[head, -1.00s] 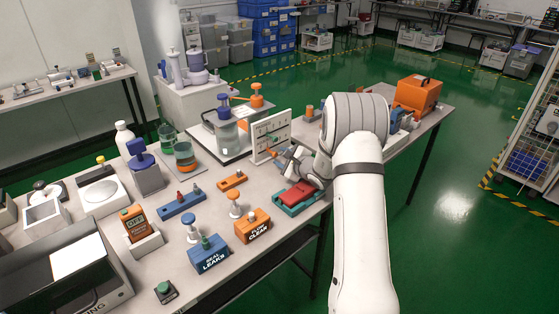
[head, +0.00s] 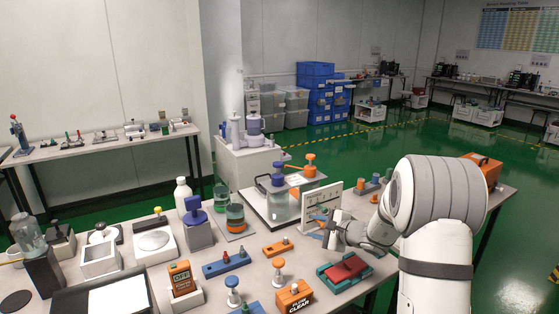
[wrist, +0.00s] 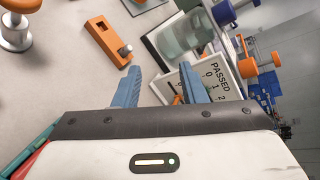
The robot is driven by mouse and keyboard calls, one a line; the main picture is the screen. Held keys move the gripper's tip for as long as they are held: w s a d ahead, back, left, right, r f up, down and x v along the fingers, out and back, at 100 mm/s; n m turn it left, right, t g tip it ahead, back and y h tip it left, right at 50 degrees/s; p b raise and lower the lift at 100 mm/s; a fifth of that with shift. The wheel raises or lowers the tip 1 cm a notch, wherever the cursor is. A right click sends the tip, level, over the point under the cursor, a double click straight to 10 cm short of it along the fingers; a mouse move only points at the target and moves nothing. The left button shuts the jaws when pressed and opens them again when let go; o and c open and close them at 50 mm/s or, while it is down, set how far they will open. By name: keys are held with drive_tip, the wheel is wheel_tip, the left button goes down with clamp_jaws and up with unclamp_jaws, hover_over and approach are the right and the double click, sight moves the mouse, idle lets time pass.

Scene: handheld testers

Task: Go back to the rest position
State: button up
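My arm reaches in from the right of the head view, and its gripper (head: 322,230) hangs over the bench beside the white counter board (head: 321,208). In the wrist view my gripper's two blue fingers (wrist: 160,84) stand apart with nothing between them. The board shows there with the word PASSED (wrist: 222,80), close beyond the right finger. A red and teal case (head: 345,272) lies on the bench below and in front of the gripper; its edge shows at the wrist view's lower left (wrist: 28,155).
An orange block with a peg (head: 278,248) and a blue block (head: 227,263) lie left of the gripper. A clear vessel (head: 279,203) stands behind. Orange FLOW CLEAN block (head: 294,298) is at the front; an orange case (head: 484,171) is far right. Green floor (head: 500,270) is open at right.

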drive_tip(key=s+a+r+n+g+p, duration=0.1)
drive_tip(key=s+a+r+n+g, duration=0.15)
drive_tip(key=s, duration=0.45)
drive_tip(key=s+a+r+n+g+p, duration=0.1)
drive_tip(key=s+a+r+n+g, duration=0.2)
drive_tip(key=s, duration=0.4)
drive_tip(key=s+a+r+n+g+p, duration=0.2)
drive_tip(key=s+r+n, duration=0.3)
drive_tip(key=s, duration=0.3)
drive_tip(key=s+d+r+n+h+p, duration=0.1)
drive_tip(key=s+d+n+h, duration=0.2)
drive_tip(key=s, duration=0.5)
drive_tip(key=s+d+r+n+h+p, duration=0.1)
drive_tip(key=s+d+n+h, duration=0.2)
drive_tip(key=s+d+h, duration=0.2)
drive_tip(key=s, duration=0.3)
drive_tip(key=shift+s+r+g+p, duration=0.15)
drive_tip(key=shift+r+g+p, duration=0.2)
drive_tip(key=shift+r, duration=0.05)
drive_tip(key=shift+n, duration=0.25)
